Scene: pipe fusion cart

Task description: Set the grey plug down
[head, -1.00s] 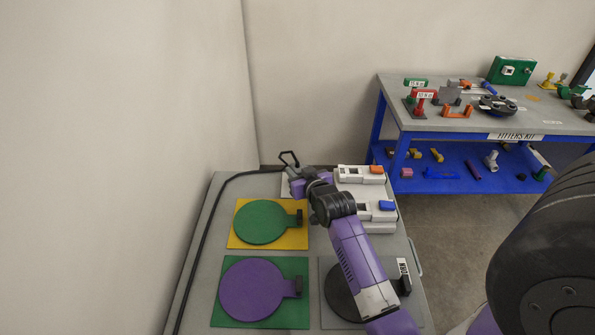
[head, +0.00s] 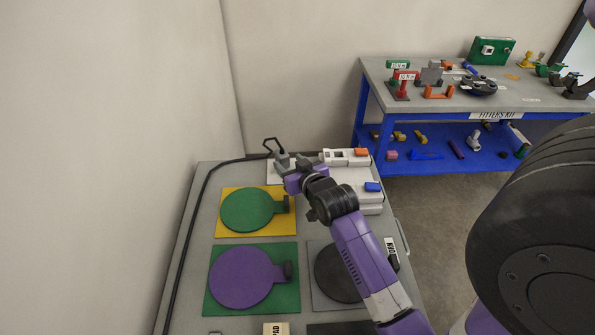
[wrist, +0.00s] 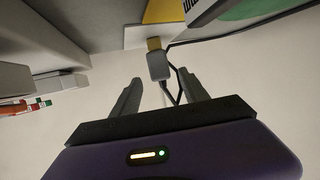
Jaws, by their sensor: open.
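The grey plug (wrist: 158,66) shows in the wrist view, with a yellow end and a black cable (wrist: 172,93) bending away from it. It lies just beyond and between the two fingertips, by a white plate. My gripper (wrist: 160,86) is open, with gaps at the plug's sides. In the head view my gripper (head: 292,165) is at the far end of the cart, beside a black cable loop (head: 271,146). I cannot pick out the plug's body there, and I cannot tell whether it touches the surface below.
The grey cart top (head: 195,220) bears a green disc (head: 247,209), a purple disc (head: 241,277) and a dark disc (head: 335,274) on square mats. A blue workbench (head: 430,131) stands behind.

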